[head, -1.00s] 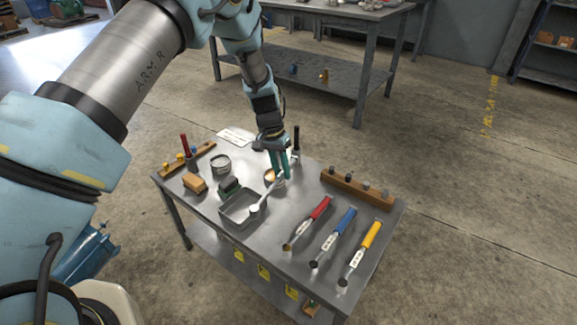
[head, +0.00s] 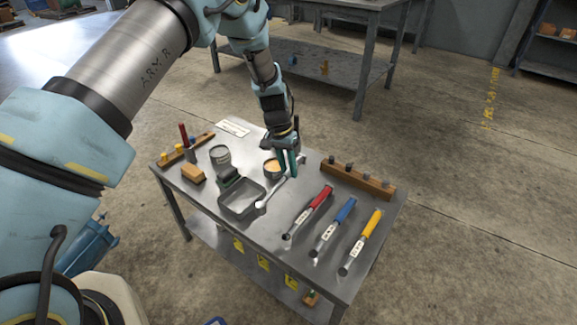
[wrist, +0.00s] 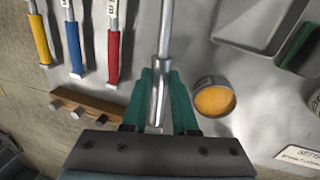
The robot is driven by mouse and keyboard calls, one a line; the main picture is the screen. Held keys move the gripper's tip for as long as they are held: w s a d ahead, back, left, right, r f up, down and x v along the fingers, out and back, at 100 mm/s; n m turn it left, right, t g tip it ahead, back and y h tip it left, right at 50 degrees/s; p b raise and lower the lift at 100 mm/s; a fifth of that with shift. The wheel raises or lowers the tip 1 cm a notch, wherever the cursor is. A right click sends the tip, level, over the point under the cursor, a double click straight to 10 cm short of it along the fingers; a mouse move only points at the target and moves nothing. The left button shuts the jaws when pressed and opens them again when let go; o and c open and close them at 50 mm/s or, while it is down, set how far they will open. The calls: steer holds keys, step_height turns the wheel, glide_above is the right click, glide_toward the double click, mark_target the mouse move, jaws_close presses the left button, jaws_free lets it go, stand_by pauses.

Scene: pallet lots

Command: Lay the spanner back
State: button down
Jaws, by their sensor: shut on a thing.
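My gripper (head: 290,168) is shut on the spanner (head: 274,192), a plain silver tool with a rounded end. It is over the middle of the metal table (head: 330,272). In the wrist view the spanner (wrist: 166,35) runs from between the teal fingertips of my gripper (wrist: 159,100) out past the top edge. In the head view its far end lies beside the right side of the grey tray (head: 224,208). I cannot tell whether it touches the table. Three tools lie to the right: red-handled (head: 321,197), blue-handled (head: 345,210) and yellow-handled (head: 372,223).
A cup with orange contents (head: 272,167) stands just left of my gripper. A wooden rack (head: 358,181) with grey pegs is at the right rear. A grey can (head: 220,158), a wooden block (head: 193,175) and a dark green-topped brush (head: 229,176) stand left.

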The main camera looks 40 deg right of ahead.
mark_target(290, 194)
steer(key=shift+f+b, duration=1.85)
steer(key=shift+f, duration=1.75)
steer(key=c, duration=0.6)
jaws_free()
step_height(290, 194, up, 11)
steer(key=w, duration=0.2)
steer(key=shift+a+f, duration=0.15)
steer(key=shift+a, duration=0.2)
